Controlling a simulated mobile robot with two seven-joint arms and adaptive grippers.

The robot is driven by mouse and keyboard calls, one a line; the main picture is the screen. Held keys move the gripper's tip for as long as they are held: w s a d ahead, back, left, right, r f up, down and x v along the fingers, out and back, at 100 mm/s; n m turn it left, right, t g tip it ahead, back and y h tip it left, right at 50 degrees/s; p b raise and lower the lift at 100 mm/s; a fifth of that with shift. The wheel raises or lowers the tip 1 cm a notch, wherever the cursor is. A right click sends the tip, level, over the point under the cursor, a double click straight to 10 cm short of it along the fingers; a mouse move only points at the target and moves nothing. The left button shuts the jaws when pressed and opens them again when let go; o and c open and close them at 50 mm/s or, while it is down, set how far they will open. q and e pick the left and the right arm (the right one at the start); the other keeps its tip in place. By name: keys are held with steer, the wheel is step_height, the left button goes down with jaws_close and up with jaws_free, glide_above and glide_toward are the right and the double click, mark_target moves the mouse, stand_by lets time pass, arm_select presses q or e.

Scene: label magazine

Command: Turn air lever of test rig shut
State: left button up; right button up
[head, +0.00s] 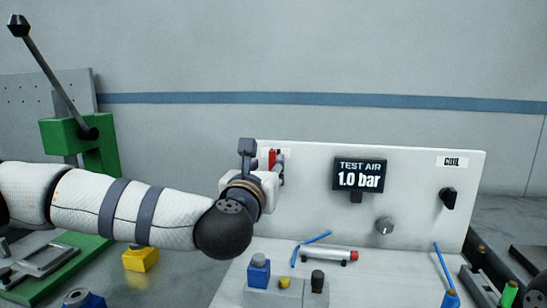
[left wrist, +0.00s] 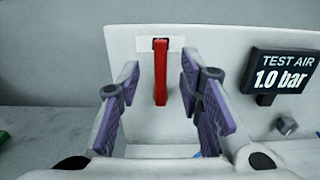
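The test rig is a white upright panel (head: 315,185) on a bench. Its red air lever (left wrist: 161,80) hangs straight down from a pivot at the top in the left wrist view, and its upper part (head: 272,156) shows in the head view. My left gripper (head: 263,160) is in front of the panel's left side. In the left wrist view my left gripper (left wrist: 159,76) is open, with one purple-padded finger on each side of the lever and a gap on both sides. The display (head: 360,173) reads "TEST AIR 1.0 bar". My right gripper is not in view.
A grey knob (head: 384,226) and a black coil switch (head: 448,197) are on the panel. On the rig's base lie a silver cylinder (head: 325,255) and blue tubes. A green press (head: 100,145) stands at left, a yellow block (head: 140,259) before it.

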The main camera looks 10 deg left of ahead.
mark_target(272, 160)
arm_select(q)
steer(key=w, duration=0.7)
steer(key=shift+f, duration=0.15)
jaws_close()
